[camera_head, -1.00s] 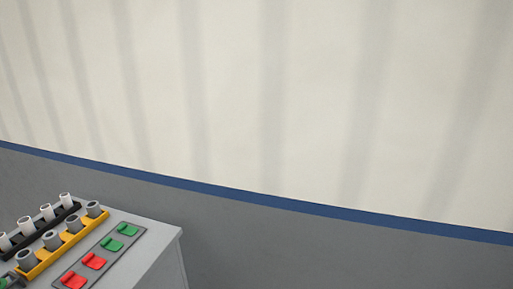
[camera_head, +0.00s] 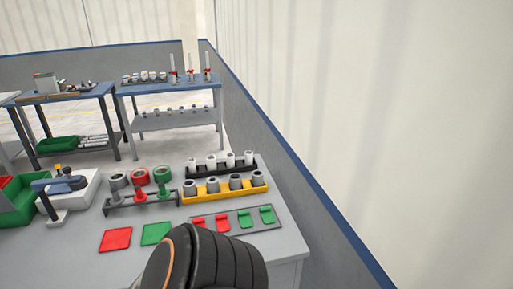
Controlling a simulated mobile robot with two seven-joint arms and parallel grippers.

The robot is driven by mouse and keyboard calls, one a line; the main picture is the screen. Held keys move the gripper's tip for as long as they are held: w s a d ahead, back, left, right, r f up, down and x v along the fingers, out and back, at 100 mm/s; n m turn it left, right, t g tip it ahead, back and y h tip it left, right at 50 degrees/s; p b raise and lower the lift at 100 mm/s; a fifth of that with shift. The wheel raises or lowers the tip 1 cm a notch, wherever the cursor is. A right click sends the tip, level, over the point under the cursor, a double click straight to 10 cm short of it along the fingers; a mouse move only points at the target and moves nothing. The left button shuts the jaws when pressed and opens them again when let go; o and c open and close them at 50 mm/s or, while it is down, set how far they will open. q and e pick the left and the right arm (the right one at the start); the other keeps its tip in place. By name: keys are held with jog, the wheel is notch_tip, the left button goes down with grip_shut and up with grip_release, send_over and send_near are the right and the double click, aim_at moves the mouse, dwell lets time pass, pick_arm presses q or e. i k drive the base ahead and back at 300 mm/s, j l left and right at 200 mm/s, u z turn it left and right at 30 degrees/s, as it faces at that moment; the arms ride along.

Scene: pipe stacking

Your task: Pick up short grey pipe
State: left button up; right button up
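Several short grey pipes stand upright in a yellow rack on the grey table; one grey pipe (camera_head: 235,181) is near the middle of that row. The yellow rack (camera_head: 224,194) lies near the table's right side. Behind it, several white pipes (camera_head: 230,160) stand in a black rack. A black, ribbed part of my own arm covers the table's front edge at the bottom centre. Neither gripper shows in the head view.
In front of the racks is a grey panel with red and green pieces (camera_head: 245,218). To the left are a stand with ring-topped parts (camera_head: 140,201), red and green squares (camera_head: 116,240), a blue-handled device (camera_head: 57,184) and a green bin (camera_head: 18,212). A wall runs close on the right.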

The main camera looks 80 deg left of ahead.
aim_at(235, 178)
jog(key=u, duration=1.5)
jog(key=i+l, duration=0.05)
